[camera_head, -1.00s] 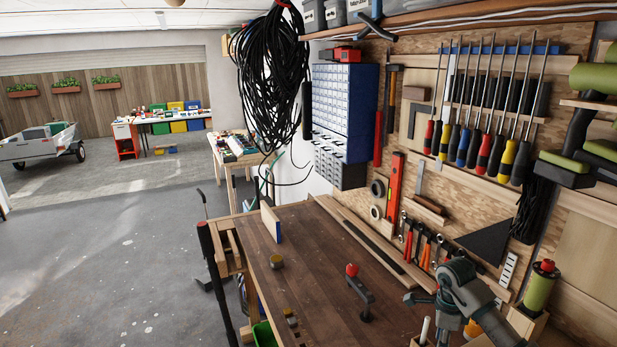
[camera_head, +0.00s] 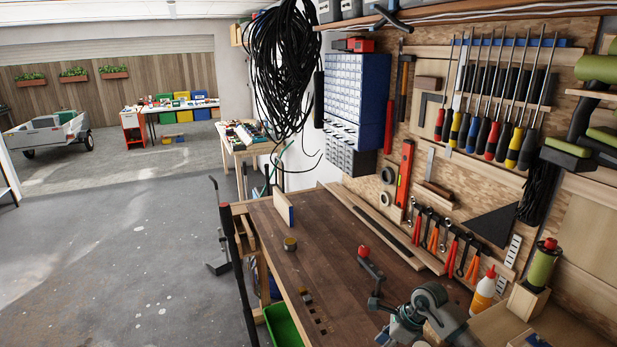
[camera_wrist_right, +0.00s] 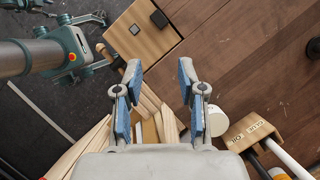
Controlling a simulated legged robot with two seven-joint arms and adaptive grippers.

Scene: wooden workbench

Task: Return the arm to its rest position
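My right gripper (camera_wrist_right: 160,75) is open in the right wrist view. Its two blue-padded fingers stand well apart with nothing held between them. In the head view my right arm (camera_head: 430,305) shows at the bottom right, over the near part of the workbench (camera_head: 335,240). My left gripper is in neither view.
A glue bottle (camera_head: 484,291) and a green canister (camera_head: 541,264) stand to the right. Pliers (camera_head: 452,258) hang along the wall.

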